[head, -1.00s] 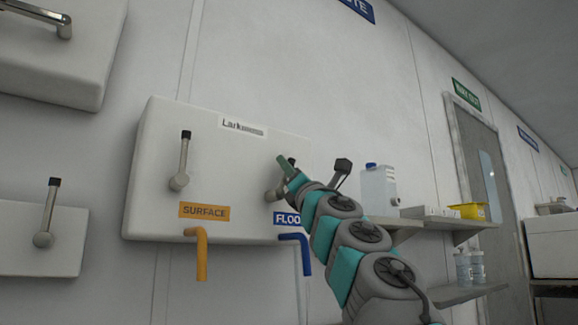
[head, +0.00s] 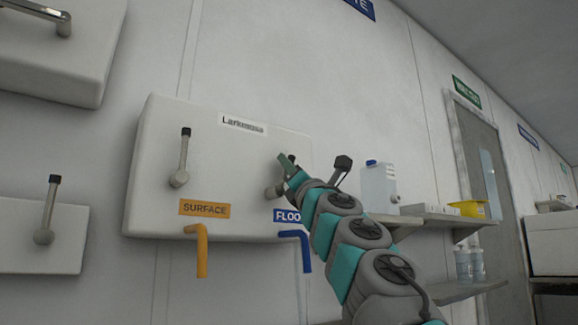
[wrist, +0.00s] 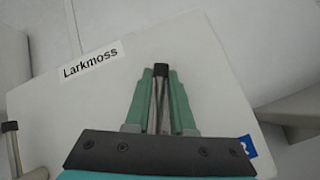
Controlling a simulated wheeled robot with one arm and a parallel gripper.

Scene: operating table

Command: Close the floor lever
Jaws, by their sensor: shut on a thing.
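The white Larkmoss wall box (head: 222,150) carries two metal levers. The floor lever (head: 273,192) is at the right, above the blue "FLOOR" label (head: 287,216), which is partly hidden by my arm. My gripper (head: 288,168) is at this lever and hides most of it in the head view. In the wrist view my gripper (wrist: 161,90) has its green fingers shut on the floor lever (wrist: 161,72), one on each side, with the black tip between them. The surface lever (head: 183,160) stands upright at the left.
An orange pipe (head: 201,250) and a blue pipe (head: 304,250) hang below the box. Shelves (head: 432,219) with a white jug (head: 378,186) and a yellow tray (head: 467,208) are to the right. Other white lever boxes (head: 62,260) are at the left.

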